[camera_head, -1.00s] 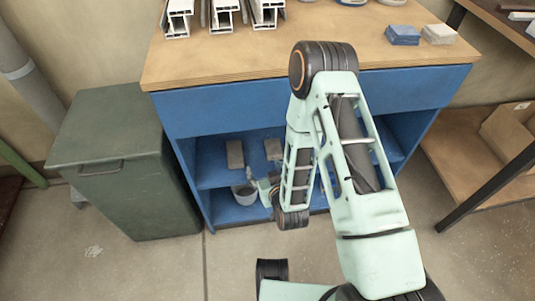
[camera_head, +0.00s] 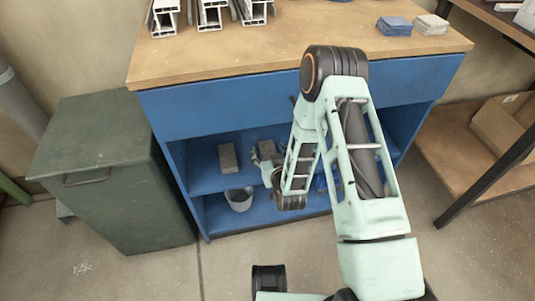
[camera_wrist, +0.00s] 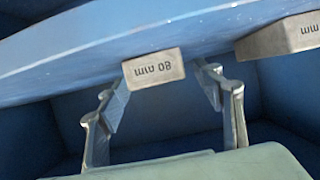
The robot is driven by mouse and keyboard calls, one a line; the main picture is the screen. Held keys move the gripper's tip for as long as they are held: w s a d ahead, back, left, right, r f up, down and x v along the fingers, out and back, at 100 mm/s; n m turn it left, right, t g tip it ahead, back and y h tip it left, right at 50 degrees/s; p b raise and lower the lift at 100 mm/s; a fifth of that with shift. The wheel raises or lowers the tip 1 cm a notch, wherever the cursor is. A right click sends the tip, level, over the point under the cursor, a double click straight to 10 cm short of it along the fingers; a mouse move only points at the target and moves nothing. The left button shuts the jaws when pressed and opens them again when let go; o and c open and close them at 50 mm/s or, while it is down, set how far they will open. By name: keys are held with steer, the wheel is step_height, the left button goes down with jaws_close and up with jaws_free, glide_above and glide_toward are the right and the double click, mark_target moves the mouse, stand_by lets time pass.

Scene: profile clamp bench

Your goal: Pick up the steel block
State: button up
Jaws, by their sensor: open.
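Two grey blocks lie on the blue cabinet's upper shelf, and I cannot tell by look alone which is called steel. The right block (camera_head: 267,148) is partly hidden by my gripper (camera_head: 266,168) in the head view. In the wrist view, this block (camera_wrist: 154,69) bears an upside-down label that seems to read 80 mm. My gripper (camera_wrist: 162,90) is open and empty, its fingers to either side of the block's near end; I cannot tell how far they reach. The left block (camera_head: 228,157) shows at the right edge of the wrist view (camera_wrist: 280,37), its label cut off.
The blue cabinet (camera_head: 215,112) has a wooden top (camera_head: 240,50) above the shelf, and its sides bound the opening. A grey bucket (camera_head: 239,199) stands below the shelf.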

steer(key=shift+x, duration=1)
steer(key=shift+s, duration=0.1)
steer(key=c, duration=1.5)
jaws_close()
steer(key=shift+r, duration=0.15)
